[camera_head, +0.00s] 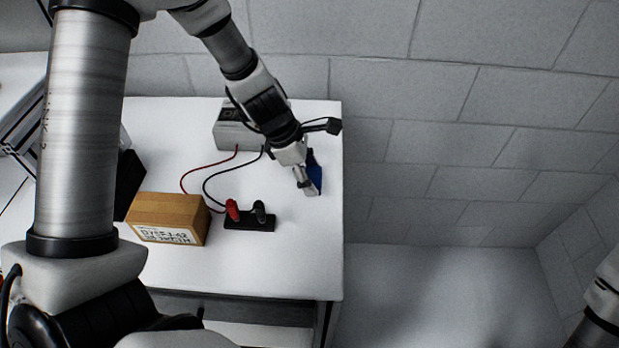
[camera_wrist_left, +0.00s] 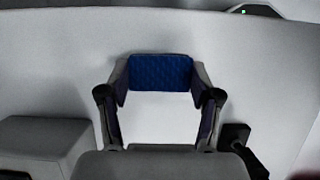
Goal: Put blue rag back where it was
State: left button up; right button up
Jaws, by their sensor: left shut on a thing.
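The blue rag (camera_head: 315,172) is at the right end of the white table in the head view. My left gripper (camera_head: 308,186) reaches down over it and is shut on it. In the left wrist view the quilted blue rag (camera_wrist_left: 160,72) spans the space between the two fingertips of my left gripper (camera_wrist_left: 160,88). The gripper partly covers the rag in the head view. I cannot tell whether the rag touches the table. My right gripper is not in view.
A grey device (camera_head: 235,130) stands behind and left of the rag. Red and black cables run near a black terminal block (camera_head: 250,223) with red and black posts. A cardboard box (camera_head: 168,218) stands left of it. The table's right edge (camera_head: 342,230) is close to the rag.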

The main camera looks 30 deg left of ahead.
pick_arm(q)
jog(key=shift+s+d, duration=0.1)
jog(key=o, duration=1.1)
jog(key=shift+r, duration=0.4)
jog(key=p+v, duration=1.1)
jog(key=shift+r, duration=0.3)
jog(key=shift+f, duration=0.1)
